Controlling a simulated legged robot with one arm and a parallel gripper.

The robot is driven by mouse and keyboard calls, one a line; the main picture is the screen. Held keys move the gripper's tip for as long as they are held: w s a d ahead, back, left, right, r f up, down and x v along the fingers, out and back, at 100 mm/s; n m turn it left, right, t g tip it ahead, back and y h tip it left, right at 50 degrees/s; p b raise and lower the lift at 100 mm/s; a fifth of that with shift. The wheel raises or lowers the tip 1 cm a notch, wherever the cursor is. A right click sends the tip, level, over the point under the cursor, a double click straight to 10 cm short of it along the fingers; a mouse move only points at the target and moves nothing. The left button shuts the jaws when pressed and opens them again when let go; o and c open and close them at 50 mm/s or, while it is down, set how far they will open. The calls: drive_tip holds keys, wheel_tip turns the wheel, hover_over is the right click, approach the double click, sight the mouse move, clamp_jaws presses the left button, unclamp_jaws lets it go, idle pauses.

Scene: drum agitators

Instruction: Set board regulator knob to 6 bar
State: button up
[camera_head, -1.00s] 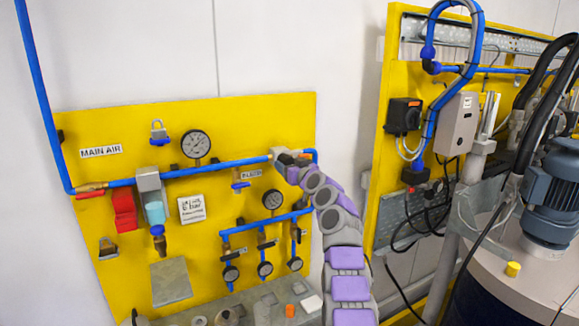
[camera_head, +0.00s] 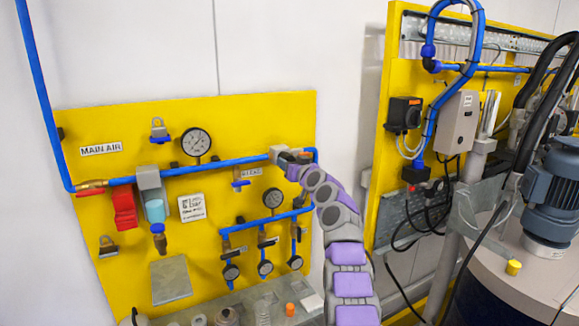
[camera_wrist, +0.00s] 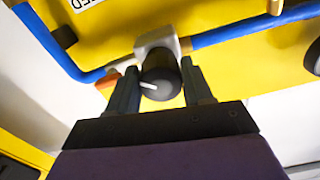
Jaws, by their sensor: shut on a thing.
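The board regulator is a light grey block (camera_wrist: 160,43) on the blue pipe with a black round knob (camera_wrist: 161,75) on its front.
A second yellow panel (camera_head: 372,200) and a blue-grey motor (camera_head: 553,190) stand at the right.

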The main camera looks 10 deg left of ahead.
drive_tip(key=m, duration=0.2)
drive_tip(key=shift+d+m, duration=0.1)
drive_tip(key=shift+m, duration=0.3)
drive_tip(key=shift+r+m, duration=0.2)
drive_tip(key=shift+m, duration=0.7)
drive_tip(key=m, duration=0.5)
drive_tip(key=shift+m, duration=0.3)
drive_tip(key=o, duration=1)
drive_tip(key=shift+w+f, duration=0.1)
drive_tip(key=shift+s+b, duration=0.2)
drive_tip(key=shift+b, duration=0.35)
